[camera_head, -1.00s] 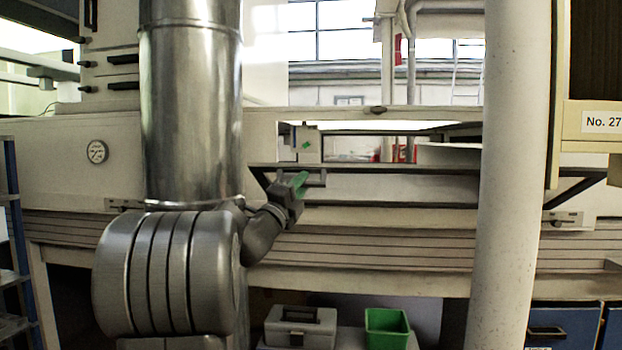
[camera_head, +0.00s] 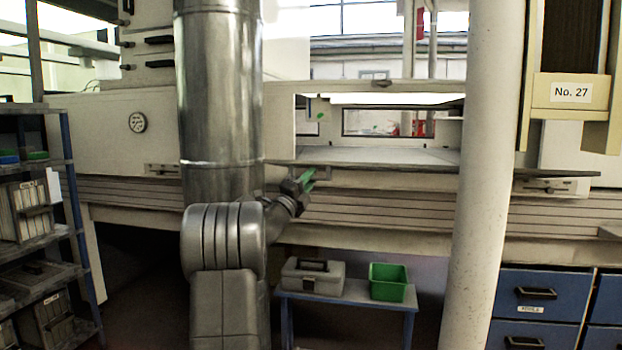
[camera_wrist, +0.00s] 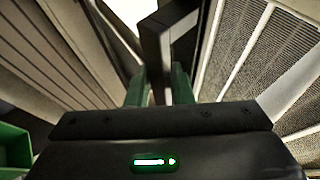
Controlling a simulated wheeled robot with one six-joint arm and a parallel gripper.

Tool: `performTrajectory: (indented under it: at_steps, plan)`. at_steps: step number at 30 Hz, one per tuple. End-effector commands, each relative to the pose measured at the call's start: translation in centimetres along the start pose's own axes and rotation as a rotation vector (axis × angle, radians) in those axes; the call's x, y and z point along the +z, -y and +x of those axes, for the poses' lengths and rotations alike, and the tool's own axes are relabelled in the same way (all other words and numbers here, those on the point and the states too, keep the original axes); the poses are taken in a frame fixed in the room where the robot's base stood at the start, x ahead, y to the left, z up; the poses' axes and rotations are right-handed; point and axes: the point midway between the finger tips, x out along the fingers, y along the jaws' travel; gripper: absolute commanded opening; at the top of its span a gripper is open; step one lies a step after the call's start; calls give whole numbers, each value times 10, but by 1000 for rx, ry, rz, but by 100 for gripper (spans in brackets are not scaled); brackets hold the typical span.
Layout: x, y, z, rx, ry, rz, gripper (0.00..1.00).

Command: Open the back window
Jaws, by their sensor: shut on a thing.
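My gripper (camera_head: 308,180) has green fingers and is shut on the dark handle (camera_head: 322,171) of the sliding window panel (camera_head: 385,181) on the tunnel's near side. The wrist view shows the dark handle bar (camera_wrist: 156,50) between the two green fingers (camera_wrist: 158,88). The panel sits low, and above it is a wide opening onto the lit tunnel floor (camera_head: 395,156). Through it, a dark-framed window (camera_head: 343,122) shows in the far wall, with red and green things beyond. The exact contact on the handle is small in the head view.
A speckled white pillar (camera_head: 485,180) stands close on the right. A shelf rack (camera_head: 80,215) stands at left. Below the tunnel, a low table (camera_head: 345,299) bears a grey toolbox (camera_head: 312,279) and a green bin (camera_head: 388,282). Blue drawers (camera_head: 540,294) stand at lower right.

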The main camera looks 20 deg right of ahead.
Motion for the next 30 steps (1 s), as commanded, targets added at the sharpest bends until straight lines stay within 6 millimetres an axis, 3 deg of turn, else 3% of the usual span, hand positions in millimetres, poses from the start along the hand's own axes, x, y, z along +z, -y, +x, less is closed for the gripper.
performTrajectory:
  at_steps: [8, 9, 12, 25, 30]
  plan:
    - [0, -2, 0, 4, 2, -1, 0]
    - [0, -2, 0, 4, 2, -1, 26]
    - [0, -2, 0, 3, 1, -1, 42]
    - [0, 1, -1, -1, 0, 1, 42]
    - [1, 0, -16, 2, 2, -1, 42]
